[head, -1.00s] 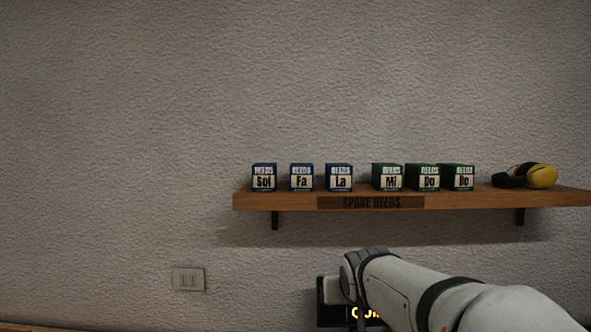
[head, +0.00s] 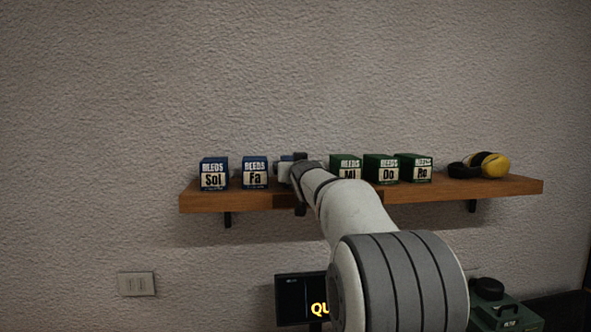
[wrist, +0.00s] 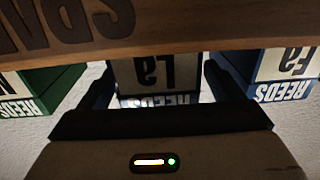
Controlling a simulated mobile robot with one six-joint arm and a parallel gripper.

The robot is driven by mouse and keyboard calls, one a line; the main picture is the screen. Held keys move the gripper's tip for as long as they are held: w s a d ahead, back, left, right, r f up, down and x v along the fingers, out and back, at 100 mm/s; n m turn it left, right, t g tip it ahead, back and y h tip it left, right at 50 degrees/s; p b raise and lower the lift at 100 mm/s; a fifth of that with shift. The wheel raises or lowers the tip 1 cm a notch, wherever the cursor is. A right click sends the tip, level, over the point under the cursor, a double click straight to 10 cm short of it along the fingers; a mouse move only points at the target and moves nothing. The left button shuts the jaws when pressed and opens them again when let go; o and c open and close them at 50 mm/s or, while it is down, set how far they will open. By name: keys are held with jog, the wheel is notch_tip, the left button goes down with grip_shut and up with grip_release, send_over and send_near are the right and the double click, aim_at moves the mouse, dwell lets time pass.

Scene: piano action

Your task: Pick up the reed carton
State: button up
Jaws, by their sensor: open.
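Several reed cartons stand in a row on the wall shelf. Blue ones labelled Sol (head: 213,174) and Fa (head: 255,173) are at left; green Mi (head: 346,168), Do (head: 381,168) and Re (head: 414,168) are at right. My gripper (head: 293,171) is at the shelf between Fa and Mi, hiding most of the La carton in the head view. In the upside-down wrist view, my gripper (wrist: 158,76) is open, with one finger on each side of the La carton (wrist: 155,72). I cannot tell whether the fingers touch it.
The wooden shelf (head: 225,198) edge crosses the top of the wrist view, close to the gripper. Neighbouring cartons flank the fingers: Fa (wrist: 285,75) and green Mi (wrist: 40,90). Yellow-and-black ear defenders (head: 488,165) lie at the shelf's right end. A dark display (head: 300,297) is below.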

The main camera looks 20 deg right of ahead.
jog(key=shift+w+d, duration=0.2)
jog(key=shift+w, duration=0.6)
jog(key=c, duration=1.2)
jog(key=shift+c, duration=0.4)
jog(key=shift+r, duration=0.15)
